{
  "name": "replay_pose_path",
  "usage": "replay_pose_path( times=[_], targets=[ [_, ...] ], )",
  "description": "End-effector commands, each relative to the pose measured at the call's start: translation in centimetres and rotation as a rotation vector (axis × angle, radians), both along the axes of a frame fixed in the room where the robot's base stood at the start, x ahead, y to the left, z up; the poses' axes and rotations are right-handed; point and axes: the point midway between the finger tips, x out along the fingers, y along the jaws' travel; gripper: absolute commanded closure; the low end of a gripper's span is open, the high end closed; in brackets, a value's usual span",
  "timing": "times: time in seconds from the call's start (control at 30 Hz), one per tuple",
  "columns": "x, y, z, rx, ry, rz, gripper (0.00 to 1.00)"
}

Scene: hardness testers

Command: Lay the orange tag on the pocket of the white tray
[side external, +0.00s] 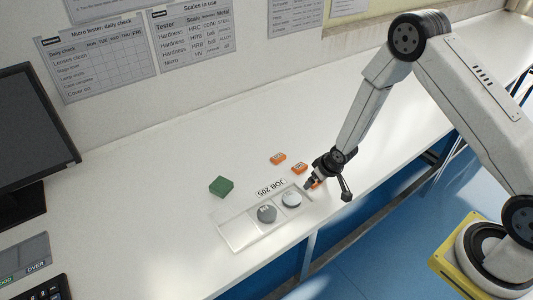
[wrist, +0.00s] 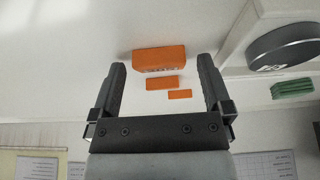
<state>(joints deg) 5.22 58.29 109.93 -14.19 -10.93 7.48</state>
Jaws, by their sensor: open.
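Three orange tags lie on the white bench. The nearest tag (side external: 317,184) is at my gripper (side external: 311,183), partly hidden by it; the other two tags (side external: 278,158) (side external: 299,168) lie farther back. In the wrist view, my gripper (wrist: 162,64) is open, with the largest-looking tag (wrist: 160,59) in line between its fingertips and a gap on each side. The white tray (side external: 240,246) lies left of my gripper. A grey disc (side external: 267,214) and a paler disc (side external: 292,199) sit in its middle and right; its left pocket (side external: 237,230) looks empty.
A green block (side external: 221,186) lies behind the tray, and a "JOB 205" label (side external: 271,187) is at its back edge. A monitor (side external: 35,125) and dark devices (side external: 40,288) stand at the left. The bench behind the tags is clear; its front edge is close to my gripper.

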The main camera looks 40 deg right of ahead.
Motion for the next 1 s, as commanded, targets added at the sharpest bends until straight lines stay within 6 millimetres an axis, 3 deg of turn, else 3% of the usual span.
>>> replay_pose_path(
  times=[0.17, 0.4, 0.5, 1.0],
  targets=[
    [0.0, 0.0, 0.0, 0.0, 0.0, 0.0, 0.0],
    [0.0, 0.0, 0.0, 0.0, 0.0, 0.0, 0.73],
    [0.0, 0.0, 0.0, 0.0, 0.0, 0.0, 0.98],
    [0.0, 0.0, 1.0, 0.0, 0.0, 0.0, 0.98]
  ],
)
